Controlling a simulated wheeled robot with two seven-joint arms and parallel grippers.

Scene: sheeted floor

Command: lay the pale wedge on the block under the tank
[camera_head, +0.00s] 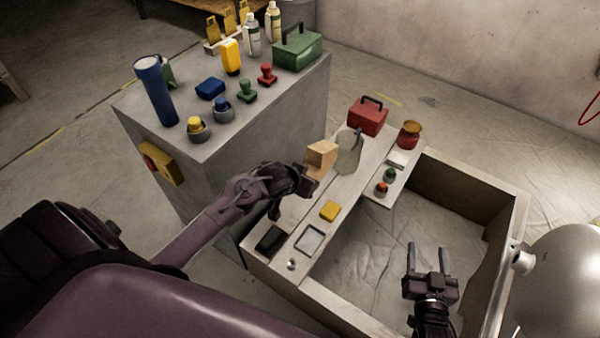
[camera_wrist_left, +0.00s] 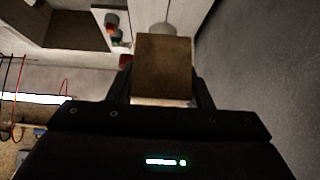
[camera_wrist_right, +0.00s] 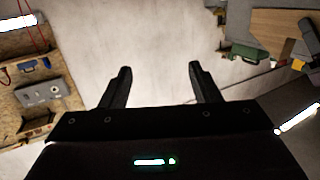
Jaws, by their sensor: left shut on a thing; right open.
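A pale tan wooden piece (camera_head: 321,153), which I take to be the wedge, is in my left gripper (camera_head: 303,178), above the long plank of the floor box. In the left wrist view the piece (camera_wrist_left: 163,67) shows as a brown square face between the two fingers. Its slope cannot be made out. My right gripper (camera_head: 426,250) is open and empty above the inside of the box; the right wrist view shows nothing between its fingers (camera_wrist_right: 157,85). A silvery tank (camera_head: 565,280) is cut off at the right edge. I cannot make out a block under it.
The plank carries a yellow block (camera_head: 330,211), a framed glass piece (camera_head: 309,240), a clear jug (camera_head: 348,152) and a red toolbox (camera_head: 368,117). A grey cabinet (camera_head: 235,150) stands at left, crowded on top. The box's sheeted inside is mostly clear.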

